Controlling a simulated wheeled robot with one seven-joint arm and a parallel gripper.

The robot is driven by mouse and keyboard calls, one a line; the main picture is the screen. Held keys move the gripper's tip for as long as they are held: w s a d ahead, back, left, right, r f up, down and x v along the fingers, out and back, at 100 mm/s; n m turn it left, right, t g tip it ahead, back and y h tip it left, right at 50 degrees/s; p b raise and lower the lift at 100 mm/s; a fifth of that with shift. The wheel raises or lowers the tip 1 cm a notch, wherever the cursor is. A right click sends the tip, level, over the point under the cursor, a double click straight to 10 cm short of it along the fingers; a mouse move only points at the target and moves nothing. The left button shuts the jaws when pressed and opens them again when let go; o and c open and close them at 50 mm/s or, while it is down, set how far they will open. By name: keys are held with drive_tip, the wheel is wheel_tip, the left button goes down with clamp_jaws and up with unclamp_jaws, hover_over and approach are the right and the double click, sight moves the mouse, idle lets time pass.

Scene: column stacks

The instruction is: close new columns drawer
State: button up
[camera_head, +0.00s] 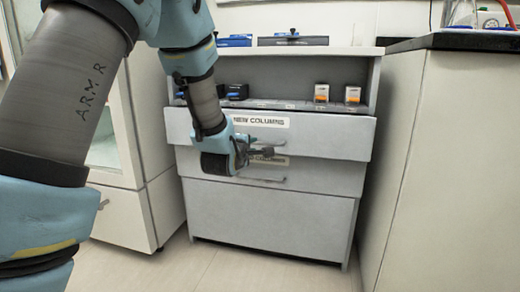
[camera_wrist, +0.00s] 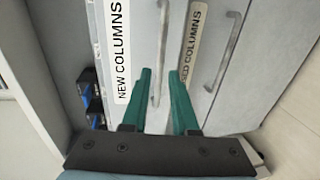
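The new columns drawer (camera_head: 330,137) is the grey top drawer of the cabinet, with a white "NEW COLUMNS" label. Its front stands out a little past the cabinet body, so it looks slightly open. My gripper (camera_head: 262,151) is in front of it, near its handle. In the wrist view my gripper (camera_wrist: 160,72) has two green fingers spread apart, with nothing clamped. The drawer's handle (camera_wrist: 157,85) runs through the gap between the fingertips; I cannot tell whether a finger touches it. The "NEW COLUMNS" label (camera_wrist: 119,50) lies left of the fingers.
Below is the used columns drawer (camera_head: 320,175), with its own handle (camera_wrist: 228,50) right of my fingers. Small orange-white boxes (camera_head: 321,93) and dark boxes stand above the top drawer. A counter (camera_head: 440,150) stands close on the right, a white cabinet (camera_head: 125,215) on the left.

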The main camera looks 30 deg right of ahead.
sight(257, 144)
drive_tip(key=b+x, duration=0.1)
drive_tip(key=x, duration=0.6)
drive_tip(key=shift+w+b, duration=0.1)
drive_tip(key=shift+b, duration=0.2)
drive_tip(key=shift+c, duration=0.3)
clamp_jaws()
idle(0.7)
